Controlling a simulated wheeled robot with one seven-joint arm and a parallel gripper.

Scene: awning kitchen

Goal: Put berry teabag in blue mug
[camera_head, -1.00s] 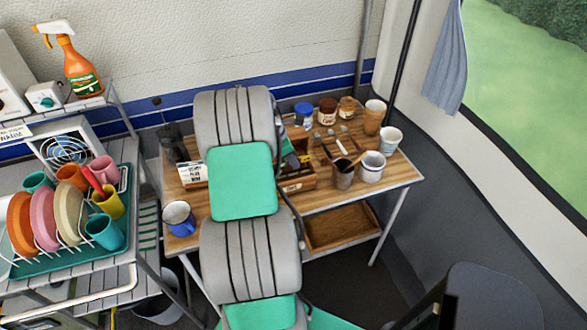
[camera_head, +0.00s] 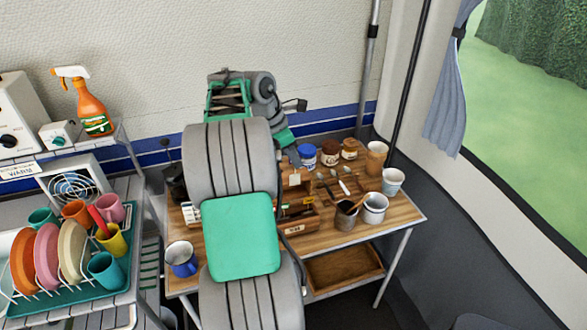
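The blue mug (camera_head: 182,258) stands upright on the front left of the wooden table. It has a pale inside, and my arm passes just to its right. My gripper (camera_head: 291,156) is above the wooden tea box (camera_head: 298,226), behind my upper arm links. A small tan teabag (camera_head: 295,178) hangs just below the fingertips, and the gripper appears shut on it. The fingers are small and partly hidden, and the teabag's flavour cannot be read. The box holds several small colored packets and is partly covered by my arm.
Jars (camera_head: 330,153) line the table's back edge. A brown cup (camera_head: 345,215), a white mug (camera_head: 374,208) and other cups stand at the right. A dish rack (camera_head: 70,290) with plates and cups is at the left. A dark pot (camera_head: 175,183) stands behind the mug.

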